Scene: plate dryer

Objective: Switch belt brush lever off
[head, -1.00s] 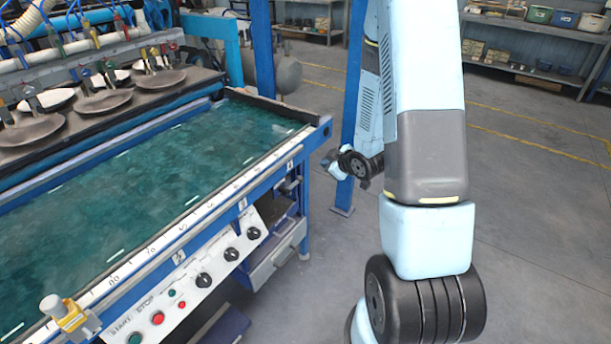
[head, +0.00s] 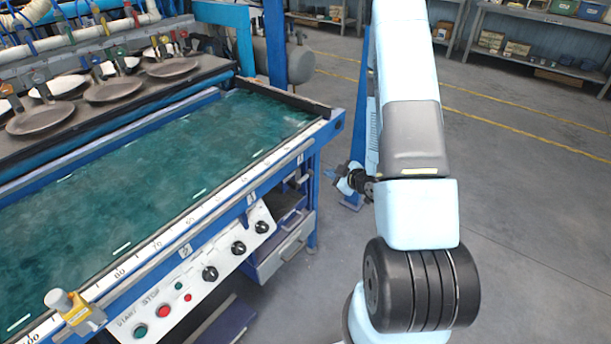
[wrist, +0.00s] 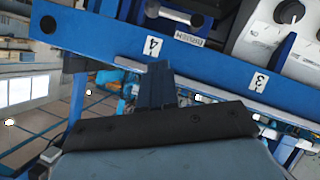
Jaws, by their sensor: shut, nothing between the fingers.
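A pale metal lever-like handle (wrist: 174,13) shows at the top of the wrist view, beside a small label (wrist: 188,38) too small to read surely. I cannot tell for certain that it is the belt brush lever, and I cannot pick it out in the head view. My gripper (wrist: 155,82) is shut and empty in the wrist view, pointing at the blue rail just below the label marked 4; it looks apart from the handle. In the head view my gripper (head: 343,180) is small, just right of the machine's end corner, partly hidden by my arm.
The blue machine has a green belt (head: 150,170) and a white panel (head: 195,283) with black knobs (head: 238,248), a green button (head: 140,331) and a red button (head: 163,311). A blue post (head: 275,45) stands behind its corner. Grey floor (head: 530,220) is open at right.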

